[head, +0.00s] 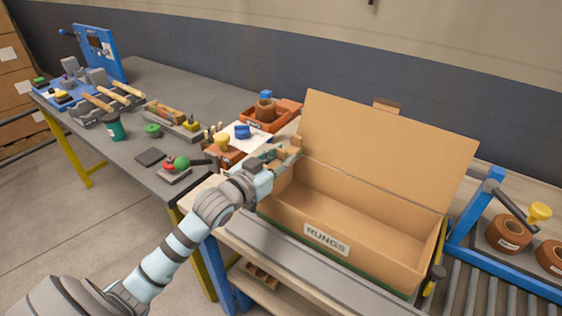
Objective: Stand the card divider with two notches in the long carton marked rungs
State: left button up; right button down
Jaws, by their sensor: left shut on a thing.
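The long carton (285,215) marked RUNGS stands open on the bench, its tall lid flap (385,145) raised at the back. The inside that shows looks empty. My left gripper (279,157) is at the carton's left end, at about rim height. It is shut on a small brown card piece (294,143), which looks like the card divider. The gripper hides much of it, and its notches cannot be made out. I cannot tell whether it touches the carton wall. My right gripper is not in view.
Left of the carton, a grey table (190,95) holds tools, a red tray (262,118) and a red-and-green button box (175,170). On the right are a roller conveyor (490,295), a blue frame (468,222) and brown tape rolls (508,234).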

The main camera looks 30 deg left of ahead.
pick_arm(q)
jog(key=shift+r, duration=0.1)
jog(key=shift+f, duration=0.4)
jog(key=o, duration=1)
